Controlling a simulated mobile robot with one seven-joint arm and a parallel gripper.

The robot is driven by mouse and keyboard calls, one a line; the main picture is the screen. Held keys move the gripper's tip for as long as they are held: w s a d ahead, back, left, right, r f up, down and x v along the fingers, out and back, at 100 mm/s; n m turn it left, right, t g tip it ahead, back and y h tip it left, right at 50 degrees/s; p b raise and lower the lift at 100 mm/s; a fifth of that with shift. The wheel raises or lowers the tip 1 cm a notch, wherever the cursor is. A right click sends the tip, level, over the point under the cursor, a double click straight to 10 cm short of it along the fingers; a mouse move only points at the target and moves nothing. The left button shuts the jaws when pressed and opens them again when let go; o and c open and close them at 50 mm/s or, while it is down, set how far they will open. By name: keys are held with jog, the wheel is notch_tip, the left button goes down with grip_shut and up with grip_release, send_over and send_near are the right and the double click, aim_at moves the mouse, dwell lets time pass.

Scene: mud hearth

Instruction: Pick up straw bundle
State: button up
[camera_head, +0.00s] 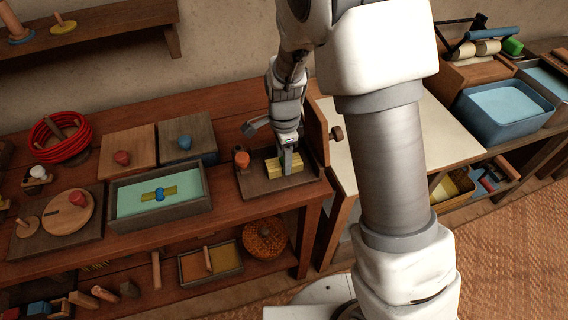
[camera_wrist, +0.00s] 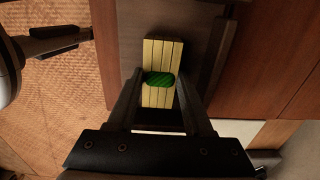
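The straw bundle (camera_head: 284,166) is a flat pack of pale yellow strips lying on a dark wooden board (camera_head: 252,185) at the right end of the workbench. In the wrist view the bundle (camera_wrist: 160,55) has a green band around its middle. My gripper (camera_head: 287,163) points down over it, with one finger in front of the bundle and partly hiding it. In the wrist view my gripper (camera_wrist: 158,80) is open, with one finger along each long side of the bundle. Whether the fingers touch it, I cannot tell.
An orange-topped peg (camera_head: 242,160) stands on the board left of the bundle. An upright wooden panel (camera_head: 317,135) with a knob is close on the right. A teal-lined tray (camera_head: 120,222) holding a blue-banded piece (camera_head: 160,194) sits to the left.

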grip_shut()
